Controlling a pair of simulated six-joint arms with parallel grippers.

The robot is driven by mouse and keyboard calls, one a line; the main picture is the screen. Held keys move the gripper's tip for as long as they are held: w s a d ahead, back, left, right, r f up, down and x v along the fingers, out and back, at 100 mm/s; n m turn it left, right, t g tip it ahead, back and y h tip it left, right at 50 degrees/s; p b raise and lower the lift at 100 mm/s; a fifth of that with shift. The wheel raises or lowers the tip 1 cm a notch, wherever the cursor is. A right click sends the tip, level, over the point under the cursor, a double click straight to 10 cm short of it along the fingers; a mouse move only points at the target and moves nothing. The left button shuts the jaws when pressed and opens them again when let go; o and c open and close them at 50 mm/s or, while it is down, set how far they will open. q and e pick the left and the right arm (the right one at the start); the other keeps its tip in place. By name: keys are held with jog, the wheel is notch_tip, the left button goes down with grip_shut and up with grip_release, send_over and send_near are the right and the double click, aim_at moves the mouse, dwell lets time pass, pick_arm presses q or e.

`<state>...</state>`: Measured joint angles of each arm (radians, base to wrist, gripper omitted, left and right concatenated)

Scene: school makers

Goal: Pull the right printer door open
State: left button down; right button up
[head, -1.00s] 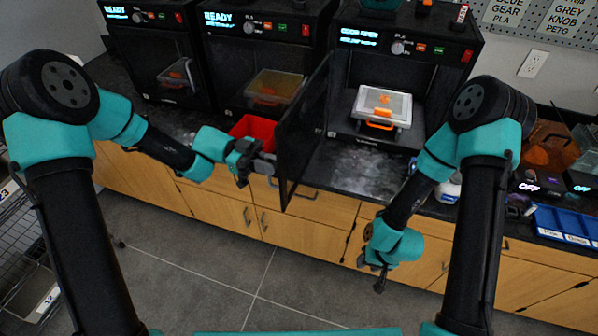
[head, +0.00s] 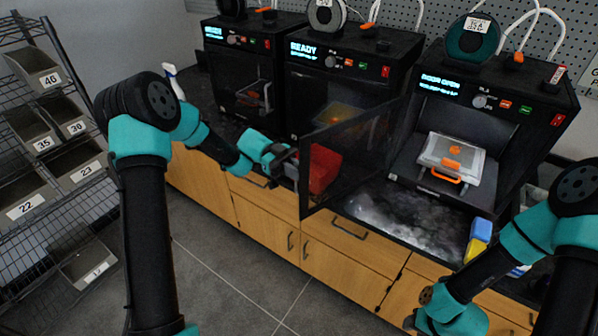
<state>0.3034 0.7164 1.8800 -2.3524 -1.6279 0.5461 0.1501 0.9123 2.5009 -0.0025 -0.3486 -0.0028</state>
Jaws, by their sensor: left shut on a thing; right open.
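The right printer (head: 565,100) shows "DOOR OPEN" on its display. Its dark see-through door (head: 365,140) stands swung out to the left from the printer's left side, and the chamber is uncovered. My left gripper (head: 292,172) is shut at the door's free left edge, where the handle would be. The exact grip is too small and dark to make out. My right gripper (head: 412,316) is open and empty, low in front of the cabinets, away from the door.
A white-topped plate with orange parts (head: 452,158) sits inside the right printer. A red bin (head: 324,170) is behind the door's free edge. Two more printers, including the middle one (head: 340,80), stand left. A blue-and-yellow item (head: 480,238) stands at the counter's right. Shelves with numbered bins (head: 40,140) are far left.

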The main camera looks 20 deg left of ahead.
pick_arm(q)
jog(key=c, duration=1.5)
grip_release()
jog(key=shift+a, duration=0.1)
jog(key=v, duration=1.7)
jog(key=shift+a, duration=0.15)
